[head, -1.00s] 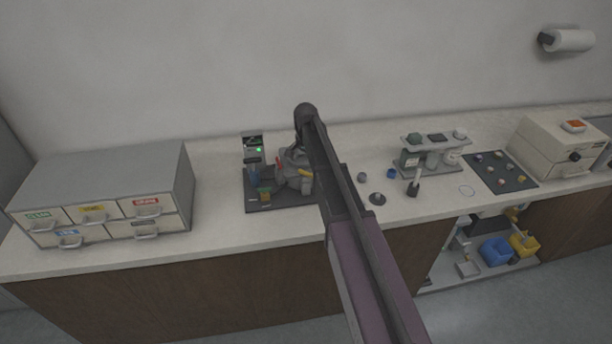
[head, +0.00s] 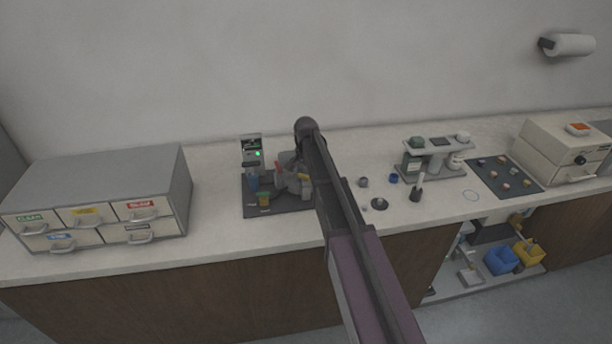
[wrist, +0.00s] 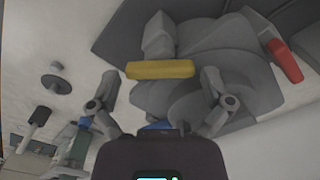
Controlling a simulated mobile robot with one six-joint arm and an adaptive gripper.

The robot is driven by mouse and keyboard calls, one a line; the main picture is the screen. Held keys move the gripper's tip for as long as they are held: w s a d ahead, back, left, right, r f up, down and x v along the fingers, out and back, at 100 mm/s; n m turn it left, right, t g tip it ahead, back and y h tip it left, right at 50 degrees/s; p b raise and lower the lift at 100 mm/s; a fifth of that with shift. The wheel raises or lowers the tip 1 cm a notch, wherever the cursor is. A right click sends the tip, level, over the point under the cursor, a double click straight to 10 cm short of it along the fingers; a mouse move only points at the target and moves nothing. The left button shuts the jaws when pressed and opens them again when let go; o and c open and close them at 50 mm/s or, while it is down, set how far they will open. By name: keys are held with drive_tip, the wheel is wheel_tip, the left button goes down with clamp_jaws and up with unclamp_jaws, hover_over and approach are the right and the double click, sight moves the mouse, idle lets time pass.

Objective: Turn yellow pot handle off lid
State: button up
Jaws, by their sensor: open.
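The yellow pot handle (wrist: 160,69) lies across the middle of the wrist view, over the grey press body (wrist: 205,50). It shows as a small yellow bar in the head view (head: 304,177), partly hidden by my arm. My gripper (wrist: 162,88) is open. Its two fingers stand apart, one near each end of the yellow handle, and nothing shows held between them. I cannot tell whether they touch it.
The press stands on a dark base mat (head: 262,208) beside a control box with a green light (head: 252,150). A drawer cabinet (head: 110,190) stands at left. A dark knob-shaped piece (head: 379,204) and a small rack (head: 437,152) stand at right.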

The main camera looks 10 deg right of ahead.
drive_tip(key=c, duration=0.8)
drive_tip(key=shift+n, duration=0.3)
drive_tip(key=n, duration=0.3)
drive_tip(key=shift+n, duration=2.3)
